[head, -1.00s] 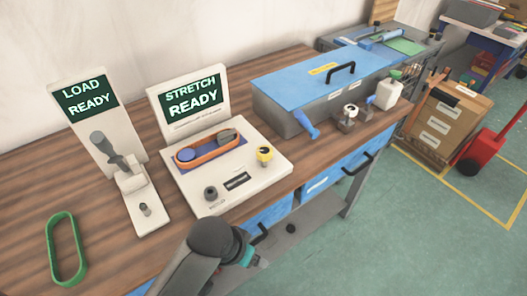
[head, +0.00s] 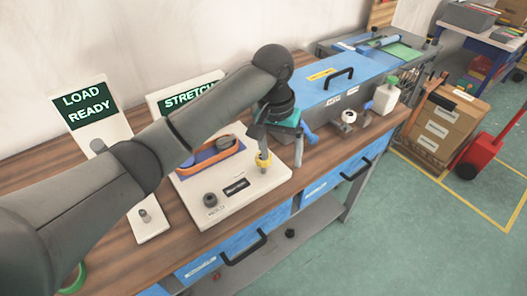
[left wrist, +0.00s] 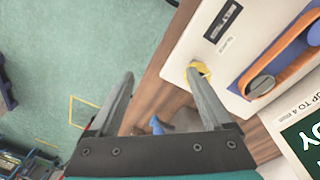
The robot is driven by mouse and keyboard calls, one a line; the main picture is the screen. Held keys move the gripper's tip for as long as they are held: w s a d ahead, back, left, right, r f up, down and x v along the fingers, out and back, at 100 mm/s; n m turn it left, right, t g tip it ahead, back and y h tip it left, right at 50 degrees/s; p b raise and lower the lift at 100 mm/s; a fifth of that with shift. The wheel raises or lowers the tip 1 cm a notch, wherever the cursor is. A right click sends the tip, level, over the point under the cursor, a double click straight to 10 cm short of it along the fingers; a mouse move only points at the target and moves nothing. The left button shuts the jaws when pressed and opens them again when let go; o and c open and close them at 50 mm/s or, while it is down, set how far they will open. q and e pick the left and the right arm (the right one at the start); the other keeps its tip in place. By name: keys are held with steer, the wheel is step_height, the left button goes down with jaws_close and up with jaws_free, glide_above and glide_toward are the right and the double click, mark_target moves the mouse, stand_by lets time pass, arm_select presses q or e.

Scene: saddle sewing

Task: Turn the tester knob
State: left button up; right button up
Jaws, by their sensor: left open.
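The white tester (head: 225,215) sits on the wooden bench with its STRETCH sign (head: 188,98) behind it, partly hidden by my left arm. A yellow knob (head: 264,166) is at its right side, and a dark knob (head: 210,199) is at its front left. An orange belt (head: 232,146) lies on its blue plate. My left gripper (head: 281,160) is open and points down at the tester's right edge. In the left wrist view, one finger of the gripper (left wrist: 160,74) overlaps the yellow knob (left wrist: 203,68); contact is unclear. The other finger is beyond the bench edge. The knob is not between the fingers.
A LOAD READY stand (head: 88,108) is to the left, partly behind my arm. A green band (head: 74,280) shows at the lower left, mostly hidden. A blue-lidded box (head: 320,77), a white bottle (head: 385,98) and a small metal fitting (head: 347,118) stand to the right.

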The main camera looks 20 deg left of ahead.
mark_target(264, 165)
arm_select(q)
steer(key=w+a+r+n+y, duration=0.1)
steer(key=w+a+r+n, duration=0.3)
steer(key=r, duration=0.6)
steer(key=shift+m, duration=0.7)
steer(key=f, duration=0.5)
steer(key=f+b, duration=0.1)
steer(key=f, duration=0.4)
steer(key=a+f+b, duration=0.1)
steer(key=f, duration=0.4)
steer(key=shift+s, duration=0.2)
jaws_close()
